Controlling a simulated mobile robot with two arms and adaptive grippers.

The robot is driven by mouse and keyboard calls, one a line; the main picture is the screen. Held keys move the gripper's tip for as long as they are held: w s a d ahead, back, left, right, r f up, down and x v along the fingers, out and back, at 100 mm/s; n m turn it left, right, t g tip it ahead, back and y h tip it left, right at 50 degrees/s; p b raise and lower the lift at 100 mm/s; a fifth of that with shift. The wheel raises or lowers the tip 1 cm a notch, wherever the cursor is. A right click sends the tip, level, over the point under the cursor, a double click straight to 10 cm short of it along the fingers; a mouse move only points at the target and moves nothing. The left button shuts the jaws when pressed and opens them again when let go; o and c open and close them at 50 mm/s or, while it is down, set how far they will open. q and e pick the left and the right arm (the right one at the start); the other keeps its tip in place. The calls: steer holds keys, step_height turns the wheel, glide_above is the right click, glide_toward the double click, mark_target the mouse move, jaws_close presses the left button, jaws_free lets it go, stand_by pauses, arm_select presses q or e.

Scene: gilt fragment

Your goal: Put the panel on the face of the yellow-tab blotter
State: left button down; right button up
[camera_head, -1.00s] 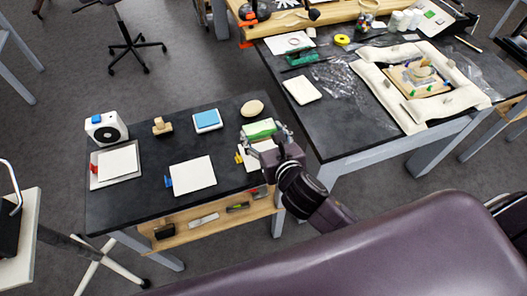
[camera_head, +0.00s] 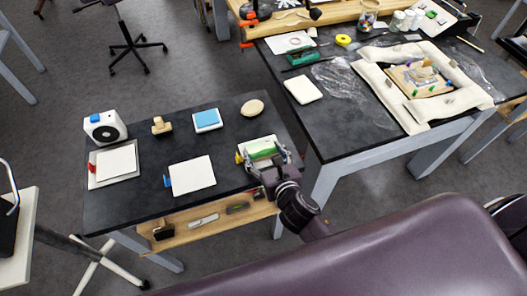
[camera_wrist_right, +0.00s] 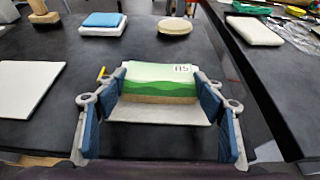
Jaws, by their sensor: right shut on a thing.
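The panel (camera_wrist_right: 160,80) is a small block with a green and white painted face, a tan lower edge and a label in the right wrist view. It also shows in the head view (camera_head: 262,153). My right gripper (camera_head: 265,161) is shut on it, with a blue-padded finger at each side. The white yellow-tab blotter (camera_wrist_right: 160,112) lies under and around the panel on the dark table. Its yellow tab (camera_wrist_right: 101,73) sticks out at the left. I cannot tell whether the panel touches the blotter. My left gripper is not in view.
A white blotter with a blue tab (camera_head: 193,175) lies left of the gripper. A tan oval (camera_head: 252,108), a blue-topped pad (camera_head: 207,119), a wooden stamp-like block (camera_head: 161,126) and a white device (camera_head: 105,128) stand behind. A second table (camera_head: 340,135) stands to the right.

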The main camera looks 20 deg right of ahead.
steer(key=o, duration=1.2)
steer(key=shift+f, duration=0.1)
steer(key=shift+o, duration=0.2)
steer(key=shift+s, duration=0.1)
steer(key=b+v, duration=0.1)
steer(key=v, duration=1.1)
